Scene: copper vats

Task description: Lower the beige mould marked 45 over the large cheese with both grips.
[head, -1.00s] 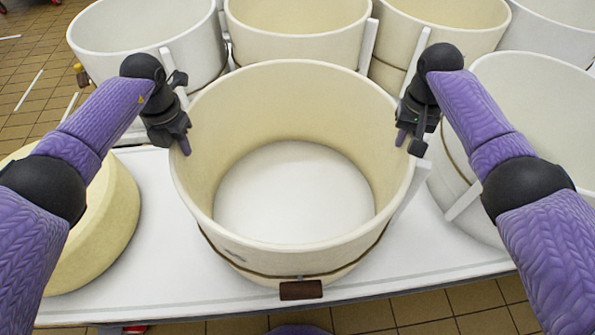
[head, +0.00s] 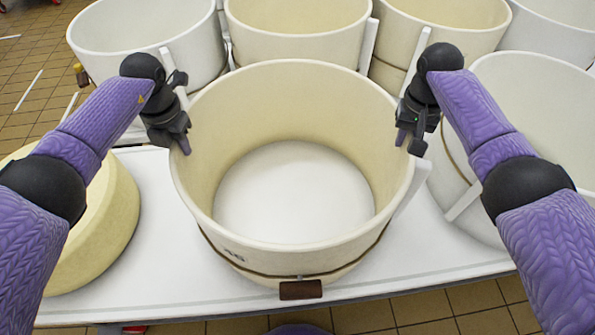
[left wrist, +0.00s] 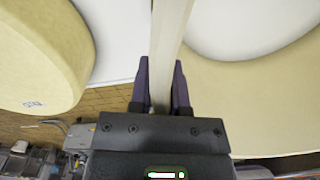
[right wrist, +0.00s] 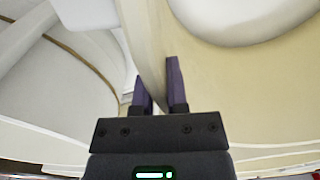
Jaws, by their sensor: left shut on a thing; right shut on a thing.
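The beige mould (head: 300,238) is an open ring in the middle of the head view, with a small dark mark on its front, too small to read surely. The white table top shows through it; I cannot tell whether its lower edge touches the table. My left gripper (head: 182,142) is shut on its left rim, which runs between the fingers in the left wrist view (left wrist: 161,85). My right gripper (head: 408,140) is shut on its right rim, also in the right wrist view (right wrist: 157,85). The large pale yellow cheese (head: 112,225) lies left of the mould, partly behind my left arm.
A white table (head: 160,285) bears the mould and cheese. More beige moulds (head: 298,40) and white ones (head: 145,35) stand close behind. A white mould (head: 540,100) stands close on the right. A narrow strip of table separates cheese and mould.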

